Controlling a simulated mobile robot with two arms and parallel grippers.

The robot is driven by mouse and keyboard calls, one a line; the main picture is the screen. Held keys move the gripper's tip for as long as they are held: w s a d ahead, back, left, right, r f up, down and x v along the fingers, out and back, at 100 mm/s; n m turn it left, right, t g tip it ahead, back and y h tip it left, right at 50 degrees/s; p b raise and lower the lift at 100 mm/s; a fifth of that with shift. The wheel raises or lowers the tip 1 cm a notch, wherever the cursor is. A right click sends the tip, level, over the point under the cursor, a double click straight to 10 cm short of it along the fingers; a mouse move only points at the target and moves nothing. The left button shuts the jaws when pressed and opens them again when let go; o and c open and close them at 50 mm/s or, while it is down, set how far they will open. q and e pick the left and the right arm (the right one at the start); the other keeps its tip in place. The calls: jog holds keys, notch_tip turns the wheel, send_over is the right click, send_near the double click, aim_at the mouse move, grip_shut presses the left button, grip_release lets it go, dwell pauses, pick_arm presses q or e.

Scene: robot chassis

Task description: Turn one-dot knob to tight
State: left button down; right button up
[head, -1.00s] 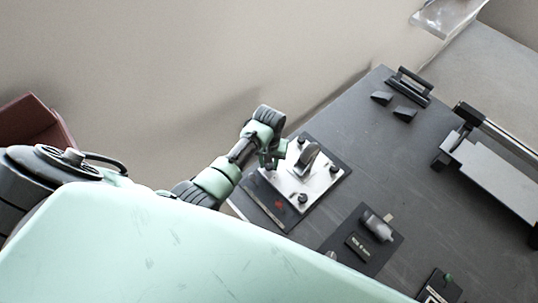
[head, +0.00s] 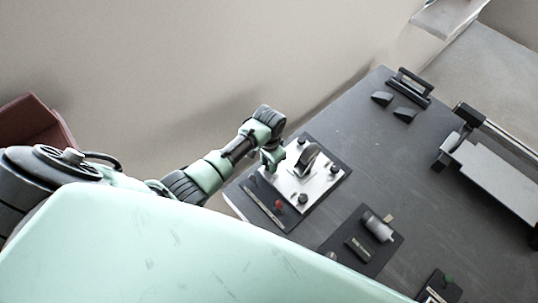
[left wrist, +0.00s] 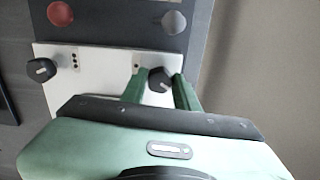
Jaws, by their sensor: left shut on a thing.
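A white plate (head: 318,186) on a dark base carries several black knobs around a raised grey bracket (head: 308,158). My left gripper (head: 270,168) is at the plate's left corner, pointing down. In the left wrist view, its green fingers (left wrist: 160,88) are shut around a black knob (left wrist: 159,78) with a pale mark on its face. My right gripper is not in view.
A red button (left wrist: 60,13) and a grey button (left wrist: 174,22) sit on the dark strip beside the plate. A dark pad with a grey cylinder (head: 378,228) lies to the right. A black handle (head: 414,86) stands at the table's far end. The middle of the table is clear.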

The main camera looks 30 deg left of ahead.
pick_arm(q)
jog(key=m, duration=0.5)
jog(key=shift+m, duration=0.4)
dwell(0.4)
jog(key=c, duration=1.1)
grip_release()
jog(key=shift+o, duration=0.2)
notch_tip(320, 180, up, 8)
jog(key=shift+f+b, duration=0.1)
jog(key=shift+b, duration=0.65)
